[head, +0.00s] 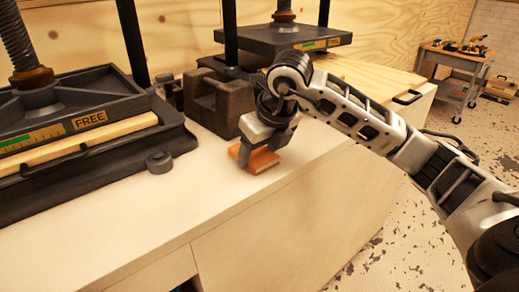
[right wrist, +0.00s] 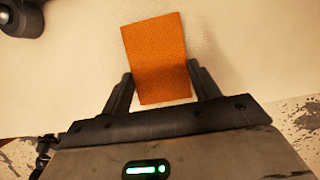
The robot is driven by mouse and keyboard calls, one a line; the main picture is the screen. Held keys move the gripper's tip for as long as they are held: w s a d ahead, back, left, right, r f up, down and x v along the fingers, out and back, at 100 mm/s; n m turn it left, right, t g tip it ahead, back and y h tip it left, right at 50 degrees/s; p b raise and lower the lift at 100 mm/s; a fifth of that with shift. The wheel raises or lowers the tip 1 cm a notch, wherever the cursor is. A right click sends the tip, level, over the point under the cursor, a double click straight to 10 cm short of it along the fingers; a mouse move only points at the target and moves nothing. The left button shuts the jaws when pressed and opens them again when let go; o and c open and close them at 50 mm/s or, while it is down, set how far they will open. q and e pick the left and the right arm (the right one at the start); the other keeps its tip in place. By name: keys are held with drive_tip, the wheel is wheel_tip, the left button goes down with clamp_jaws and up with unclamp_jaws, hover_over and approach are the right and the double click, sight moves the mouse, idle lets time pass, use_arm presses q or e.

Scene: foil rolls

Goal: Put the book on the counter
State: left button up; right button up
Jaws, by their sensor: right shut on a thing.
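The book (head: 262,161) is small and orange, and it is at the white counter's (head: 225,205) top near the front edge. My right gripper (head: 252,150) is over it, coming down from above. In the right wrist view the book (right wrist: 157,55) has a textured orange cover and sits between the two dark fingers (right wrist: 160,92), which are shut on it. The counter surface (right wrist: 75,70) shows behind it. I cannot tell for sure whether the book touches the counter. My left gripper is not in view.
A dark press (head: 90,140) marked FREE stands on the left of the counter, with a small round dark piece (head: 159,162) beside it. Dark blocks (head: 218,103) and a second press (head: 283,38) stand behind my right gripper. A tool cart (head: 455,70) is far right.

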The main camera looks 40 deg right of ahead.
drive_tip(key=shift+f, duration=0.2)
drive_tip(key=o, duration=1)
drive_tip(key=shift+r, duration=0.1)
drive_tip(key=shift+r, duration=0.2)
use_arm(q)
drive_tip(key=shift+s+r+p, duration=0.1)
drive_tip(key=shift+p, duration=0.5)
use_arm(e)
drive_tip(key=v, duration=1.2)
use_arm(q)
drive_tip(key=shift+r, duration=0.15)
